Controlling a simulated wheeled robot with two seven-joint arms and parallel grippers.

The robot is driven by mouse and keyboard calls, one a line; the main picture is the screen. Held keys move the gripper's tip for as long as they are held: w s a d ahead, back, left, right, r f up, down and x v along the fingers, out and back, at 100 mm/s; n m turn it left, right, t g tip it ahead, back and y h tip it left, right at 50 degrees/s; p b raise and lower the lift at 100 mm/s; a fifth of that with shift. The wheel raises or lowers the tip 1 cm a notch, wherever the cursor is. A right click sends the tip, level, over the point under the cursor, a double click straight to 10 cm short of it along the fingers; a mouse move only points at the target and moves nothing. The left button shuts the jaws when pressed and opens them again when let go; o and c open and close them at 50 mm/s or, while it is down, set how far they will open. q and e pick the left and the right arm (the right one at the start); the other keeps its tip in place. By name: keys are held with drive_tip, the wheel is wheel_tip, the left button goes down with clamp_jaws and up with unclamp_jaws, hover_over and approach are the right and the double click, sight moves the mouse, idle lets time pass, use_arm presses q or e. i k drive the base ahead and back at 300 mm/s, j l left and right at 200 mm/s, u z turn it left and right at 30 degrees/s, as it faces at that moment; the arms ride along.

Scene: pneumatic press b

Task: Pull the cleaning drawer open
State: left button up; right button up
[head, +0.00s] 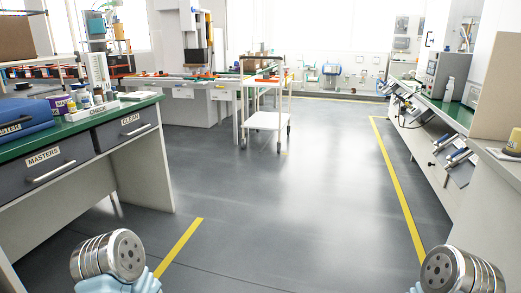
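The cleaning drawer (128,125) is dark grey with a white label that seems to read CLEAN. It sits under the green bench top at the left, at the bench's right end. It looks shut, its front level with the drawer beside it. Its light bar handle (136,130) is free, with nothing touching it. Only metal and pale blue parts of my two arms show at the bottom left and bottom right, well apart from the drawer. No gripper fingers are visible.
The MASTERS drawer (45,167) is left of the cleaning drawer. A blue case (20,118) and small bottles stand on the green bench top (75,128). A white cart (265,121) stands farther back. Grey floor (290,200) with yellow lines is clear ahead.

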sight(105, 136)
drive_tip(key=i+z, duration=0.25)
drive_tip(key=i, duration=1)
drive_tip(key=i+u, duration=0.4)
drive_tip(key=i+l+u, duration=0.15)
drive_tip(key=i+u, duration=0.2)
drive_tip(key=i+l+u, duration=0.4)
drive_tip(key=i+j, duration=0.1)
